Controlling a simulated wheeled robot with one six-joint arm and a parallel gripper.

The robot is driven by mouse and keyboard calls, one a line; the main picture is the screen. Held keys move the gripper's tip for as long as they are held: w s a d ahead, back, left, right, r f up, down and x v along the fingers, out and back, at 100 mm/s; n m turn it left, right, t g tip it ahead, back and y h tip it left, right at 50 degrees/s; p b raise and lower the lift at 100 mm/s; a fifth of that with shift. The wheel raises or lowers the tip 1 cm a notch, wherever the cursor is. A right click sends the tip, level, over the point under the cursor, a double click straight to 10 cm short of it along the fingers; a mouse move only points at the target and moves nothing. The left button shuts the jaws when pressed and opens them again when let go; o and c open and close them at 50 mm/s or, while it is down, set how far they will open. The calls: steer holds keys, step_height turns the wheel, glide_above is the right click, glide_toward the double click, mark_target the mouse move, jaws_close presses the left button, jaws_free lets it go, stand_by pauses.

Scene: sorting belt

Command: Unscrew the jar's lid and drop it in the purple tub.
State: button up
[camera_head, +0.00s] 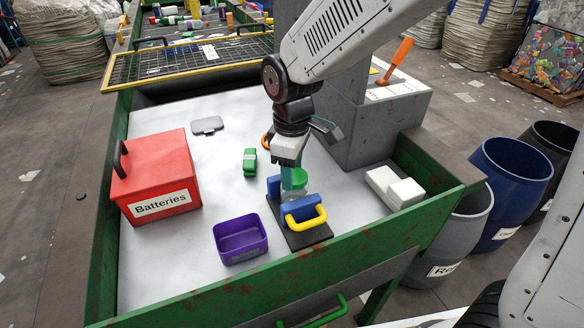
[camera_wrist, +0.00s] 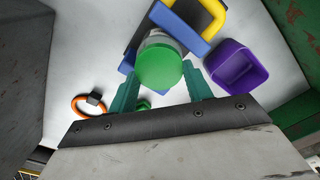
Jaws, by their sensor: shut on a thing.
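The jar (camera_head: 290,195) stands upright in a clamp with blue jaws, a yellow handle (camera_head: 308,219) and a dark base. Its round green lid (camera_head: 299,177) sits at the jar's top; the wrist view shows the lid (camera_wrist: 159,67) face on, with part of the clear jar behind it. My gripper (camera_head: 292,180) points down from above, its teal fingers on either side of the lid and shut on it. The fingers hide part of the jar in the head view. The purple tub (camera_head: 246,257) stands open and empty, left of the clamp; it is at right in the wrist view (camera_wrist: 237,68).
A red Batteries box (camera_head: 155,172) stands at left. A green item (camera_head: 250,162), an orange ring (camera_wrist: 88,106) and a grey plate (camera_head: 207,125) lie behind the tub. Green walls (camera_head: 200,313) edge the table.

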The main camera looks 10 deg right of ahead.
steer(key=o, duration=1)
steer(key=shift+f, duration=0.1)
steer(key=shift+r, duration=2.6)
steer(key=m, duration=1.1)
steer(key=shift+m, duration=0.4)
steer(key=m, duration=0.4)
